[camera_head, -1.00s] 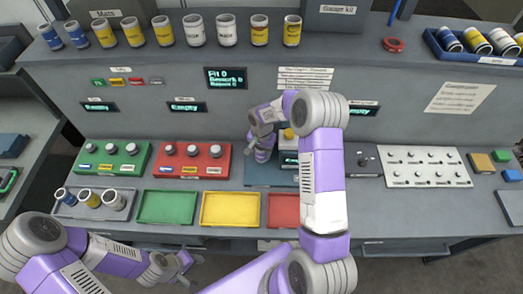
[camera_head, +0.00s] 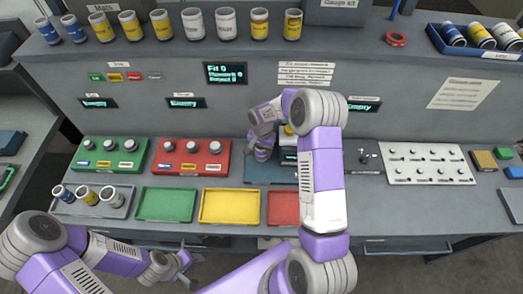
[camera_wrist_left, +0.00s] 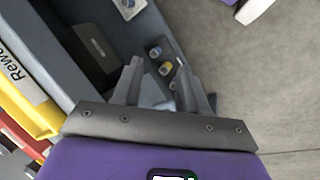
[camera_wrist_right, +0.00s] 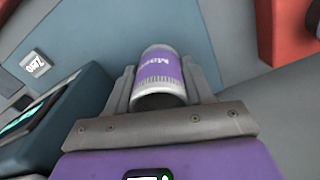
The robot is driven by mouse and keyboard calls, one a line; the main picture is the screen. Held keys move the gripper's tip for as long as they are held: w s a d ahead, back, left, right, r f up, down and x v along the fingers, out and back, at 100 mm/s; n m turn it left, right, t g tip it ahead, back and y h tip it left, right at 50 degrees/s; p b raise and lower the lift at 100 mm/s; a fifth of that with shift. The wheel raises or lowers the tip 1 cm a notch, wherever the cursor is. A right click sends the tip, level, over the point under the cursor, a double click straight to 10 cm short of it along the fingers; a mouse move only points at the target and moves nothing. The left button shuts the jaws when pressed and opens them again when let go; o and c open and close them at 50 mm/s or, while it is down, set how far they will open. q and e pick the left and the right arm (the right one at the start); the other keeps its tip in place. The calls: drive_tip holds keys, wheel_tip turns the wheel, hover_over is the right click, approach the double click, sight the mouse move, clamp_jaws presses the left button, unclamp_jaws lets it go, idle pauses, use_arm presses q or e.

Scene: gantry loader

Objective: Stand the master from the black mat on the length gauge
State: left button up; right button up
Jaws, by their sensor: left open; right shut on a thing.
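The master (camera_wrist_right: 160,78) is a short cylinder with a purple label and pale ends. My right gripper (camera_wrist_right: 163,85) is shut on it. In the head view my right gripper (camera_head: 262,145) is low over the blue-grey plate of the length gauge (camera_head: 258,174), left of its body and dark display. My forearm hides part of the gauge. In the right wrist view the gauge's display (camera_wrist_right: 25,118) is at left. I cannot tell whether the master touches the gauge. My left gripper (camera_head: 188,264) is open and empty in front of the bench. The black mat is not clearly visible.
Green (camera_head: 165,205), yellow (camera_head: 229,207) and red (camera_head: 283,208) trays line the front edge. A grey tray (camera_head: 110,211) with three cylinders is at left. Green (camera_head: 110,155) and red (camera_head: 188,158) stands sit behind. A white pegged board (camera_head: 428,163) is at right.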

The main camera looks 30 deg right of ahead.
drive_tip(key=o, duration=1.4)
wheel_tip(320, 180, up, 8)
drive_tip(key=shift+f, duration=0.25)
